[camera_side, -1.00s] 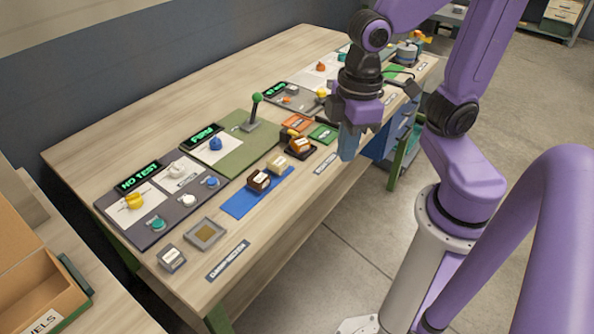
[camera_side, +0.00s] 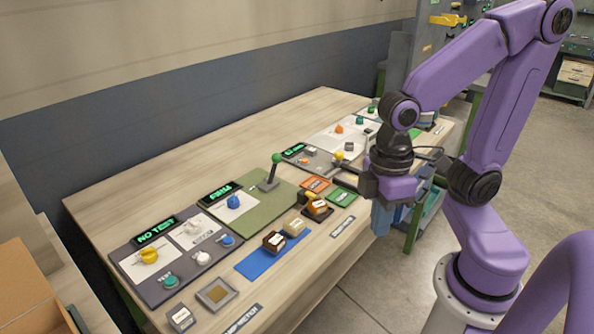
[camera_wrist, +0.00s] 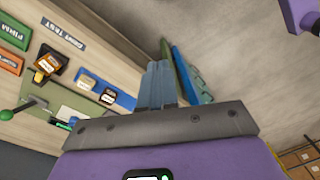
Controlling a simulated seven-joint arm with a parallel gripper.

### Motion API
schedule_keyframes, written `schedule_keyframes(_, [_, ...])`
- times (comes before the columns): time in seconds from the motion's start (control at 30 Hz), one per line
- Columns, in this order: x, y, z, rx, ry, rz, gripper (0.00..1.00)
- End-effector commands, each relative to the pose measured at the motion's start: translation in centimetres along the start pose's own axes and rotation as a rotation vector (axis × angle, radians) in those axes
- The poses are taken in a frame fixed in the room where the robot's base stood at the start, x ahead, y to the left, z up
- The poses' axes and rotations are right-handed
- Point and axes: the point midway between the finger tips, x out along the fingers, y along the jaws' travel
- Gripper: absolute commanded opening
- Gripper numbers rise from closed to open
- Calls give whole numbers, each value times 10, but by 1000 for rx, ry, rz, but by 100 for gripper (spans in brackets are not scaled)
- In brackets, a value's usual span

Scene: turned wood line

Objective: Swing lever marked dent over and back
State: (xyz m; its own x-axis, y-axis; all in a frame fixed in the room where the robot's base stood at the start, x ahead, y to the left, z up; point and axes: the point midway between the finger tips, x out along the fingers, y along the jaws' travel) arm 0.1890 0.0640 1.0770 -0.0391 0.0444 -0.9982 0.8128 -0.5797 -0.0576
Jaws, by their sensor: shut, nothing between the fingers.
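A lever with a green knob (camera_side: 277,158) stands nearly upright on a dark base on the green panel (camera_side: 250,206). No "dent" mark on it is readable. The lever also shows at the left edge of the wrist view (camera_wrist: 27,107). My gripper (camera_side: 380,220) is shut and empty, to the right of the lever and apart from it, by the table's front edge. Its blue-grey fingers (camera_wrist: 157,85) are together in the wrist view and touch nothing that I can see.
A "FIRM" display (camera_side: 220,192) and blue knob (camera_side: 234,202) sit left of the lever. Labelled blocks stand on and near a blue mat (camera_side: 262,264) in front. Orange (camera_side: 316,184) and green (camera_side: 342,196) plates lie between lever and gripper. Bare wood lies behind.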

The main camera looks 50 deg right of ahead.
Motion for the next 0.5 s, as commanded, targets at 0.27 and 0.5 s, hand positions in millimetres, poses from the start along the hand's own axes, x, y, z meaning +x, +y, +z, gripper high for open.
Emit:
schedule_keyframes(0.27, [-8, 48, -45, 296, 4, -117, 0])
schedule_keyframes(0.5, [-12, 107, -74, 535, 45, -221, 0])
